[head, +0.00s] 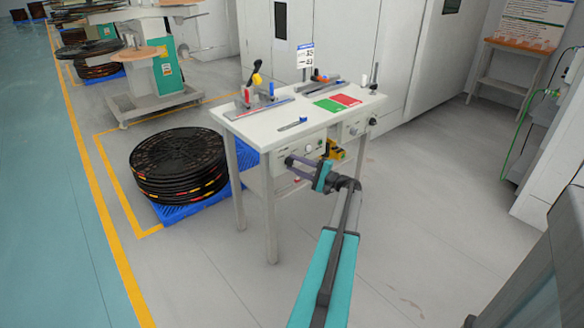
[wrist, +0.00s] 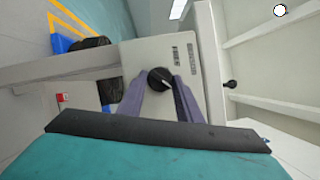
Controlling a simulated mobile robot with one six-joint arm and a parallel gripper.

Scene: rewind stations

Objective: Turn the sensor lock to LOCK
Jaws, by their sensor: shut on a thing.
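The sensor lock is a round black knob (wrist: 160,77) with a light pointer mark, on a pale control box (wrist: 200,62) in the wrist view. Small dark print stands on the box beside the knob, too small to read, so I cannot tell which setting the mark points to. My gripper (wrist: 159,84) has its two grey-purple fingers on either side of the knob and is shut on it.
The white table (head: 270,127) carries tools and a green and red mat (head: 337,103). A second control box (head: 357,125) hangs to the right. Stacked black reels (head: 180,165) stand on a blue pallet at the left.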

